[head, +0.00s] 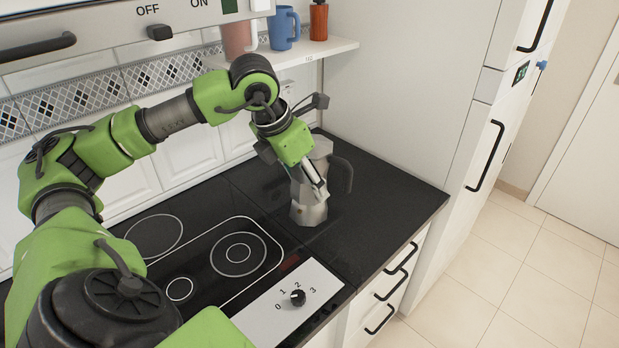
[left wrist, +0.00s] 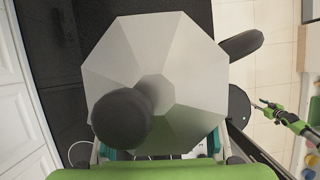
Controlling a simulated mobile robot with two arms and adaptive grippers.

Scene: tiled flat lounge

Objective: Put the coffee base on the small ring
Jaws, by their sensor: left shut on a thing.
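The coffee base is the lower part of a grey metal moka pot (head: 311,207) with a black handle, upright over the black worktop right of the hob. My left gripper (head: 316,187) is shut on the pot and hides part of its side. I cannot tell whether the pot touches the worktop. In the left wrist view the pot's faceted lid (left wrist: 170,60) and black knob fill the middle. The small ring (head: 179,289) is bare on the hob, left of the pot. My right gripper (left wrist: 262,104) shows tiny in the left wrist view; its jaws are unclear.
The hob (head: 205,262) also has a double ring (head: 238,254) and a larger ring (head: 153,236), both bare. A knob (head: 297,297) sits on the white control panel. A shelf (head: 300,54) with a blue mug (head: 283,30) hangs behind. Worktop right of the pot is clear.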

